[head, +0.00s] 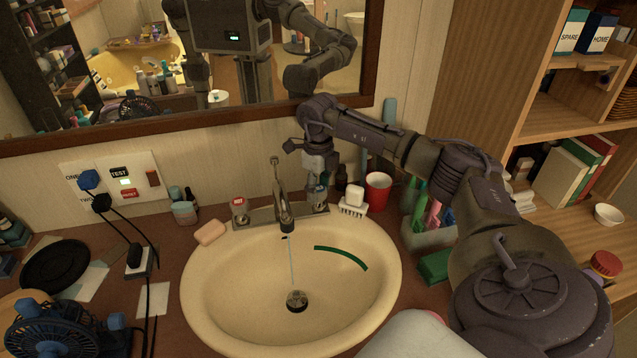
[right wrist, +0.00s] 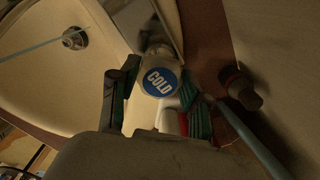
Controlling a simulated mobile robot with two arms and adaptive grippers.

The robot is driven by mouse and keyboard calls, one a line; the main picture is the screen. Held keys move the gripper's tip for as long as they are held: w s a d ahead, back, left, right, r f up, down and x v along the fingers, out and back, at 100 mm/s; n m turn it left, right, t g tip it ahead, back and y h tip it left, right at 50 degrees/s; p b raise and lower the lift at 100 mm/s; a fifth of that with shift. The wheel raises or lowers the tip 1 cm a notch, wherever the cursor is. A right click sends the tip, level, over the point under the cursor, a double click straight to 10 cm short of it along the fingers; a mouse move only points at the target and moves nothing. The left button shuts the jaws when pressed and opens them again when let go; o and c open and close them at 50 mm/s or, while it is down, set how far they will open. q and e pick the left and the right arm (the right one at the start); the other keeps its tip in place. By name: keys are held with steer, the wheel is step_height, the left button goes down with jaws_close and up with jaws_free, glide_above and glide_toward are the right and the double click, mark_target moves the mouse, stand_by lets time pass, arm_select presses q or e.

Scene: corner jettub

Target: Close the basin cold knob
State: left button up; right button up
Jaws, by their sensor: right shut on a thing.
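The basin cold knob, with a blue round COLD label, shows in the right wrist view (right wrist: 161,81). My right gripper (right wrist: 158,92) is shut on it, with one dark finger on each side. In the head view my right gripper (head: 317,185) reaches down from above at the right end of the faucet base and hides most of the knob. The faucet (head: 284,205) stands at the back of the cream basin (head: 210,290). A thin stream of water (head: 291,262) runs from its spout to the drain (head: 296,300). My left gripper is not in view.
The hot knob (head: 239,208) is left of the faucet, near a soap bar (head: 210,232). A white brush (head: 353,200) and red cup (head: 378,188) stand close right of my gripper. A mirror (head: 150,60) hangs behind. A green curved strip (head: 343,256) shows in the basin.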

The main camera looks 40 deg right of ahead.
mark_target(318, 188)
steer(key=shift+r+m, duration=0.1)
steer(key=shift+m, duration=0.9)
steer(key=o, duration=1.1)
steer(key=shift+o, duration=0.2)
steer(key=shift+r, duration=0.15)
step_height(318, 188, up, 12)
steer(key=shift+f, duration=0.2)
